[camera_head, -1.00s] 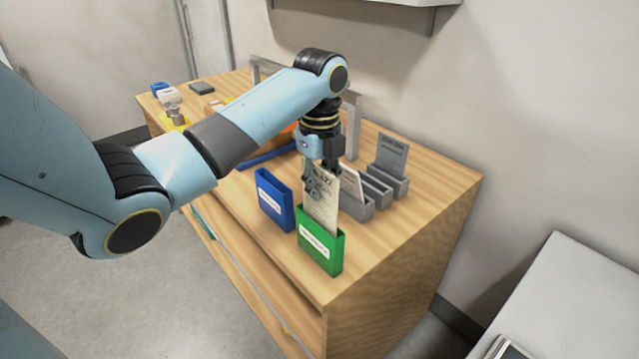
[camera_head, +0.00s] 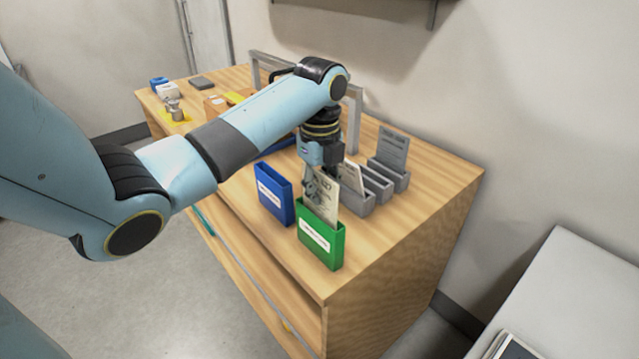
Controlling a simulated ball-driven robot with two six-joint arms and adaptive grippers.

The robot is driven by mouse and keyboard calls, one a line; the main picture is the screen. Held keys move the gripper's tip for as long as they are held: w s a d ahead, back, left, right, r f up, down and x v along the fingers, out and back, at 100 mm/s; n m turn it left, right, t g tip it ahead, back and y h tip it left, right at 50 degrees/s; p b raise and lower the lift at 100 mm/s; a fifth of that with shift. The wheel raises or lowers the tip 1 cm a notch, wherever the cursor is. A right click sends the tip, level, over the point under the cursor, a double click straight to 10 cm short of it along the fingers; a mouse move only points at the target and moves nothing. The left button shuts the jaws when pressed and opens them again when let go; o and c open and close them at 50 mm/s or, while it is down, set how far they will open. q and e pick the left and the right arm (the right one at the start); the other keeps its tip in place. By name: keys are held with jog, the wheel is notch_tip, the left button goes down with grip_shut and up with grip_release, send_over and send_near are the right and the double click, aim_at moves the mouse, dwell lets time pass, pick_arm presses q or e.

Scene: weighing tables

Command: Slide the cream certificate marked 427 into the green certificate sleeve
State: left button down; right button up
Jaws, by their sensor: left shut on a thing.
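The cream certificate (camera_head: 325,195) stands upright with its lower part inside the green certificate sleeve (camera_head: 319,237). Its upper part sticks out above the sleeve's rim, and its printed number is too small to read surely now. My left gripper (camera_head: 316,184) is shut on the certificate near its top, just above the sleeve. The fingers cover part of the card. The sleeve stands upright near the table's front edge with a white label on its face. My right gripper is not in view.
A blue sleeve (camera_head: 273,194) stands close to the left of the green one. A grey rack (camera_head: 374,184) holding cards stands behind, including a grey card (camera_head: 393,149). The wooden table (camera_head: 407,231) is clear at the right.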

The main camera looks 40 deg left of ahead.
aim_at(320, 173)
pick_arm(q)
jog(key=shift+f+b, duration=0.6)
jog(key=shift+f, duration=0.85)
jog(key=c, duration=1.4)
grip_release()
jog(key=shift+r, duration=0.1)
notch_tip(320, 173, up, 7)
jog(key=shift+r, duration=0.15)
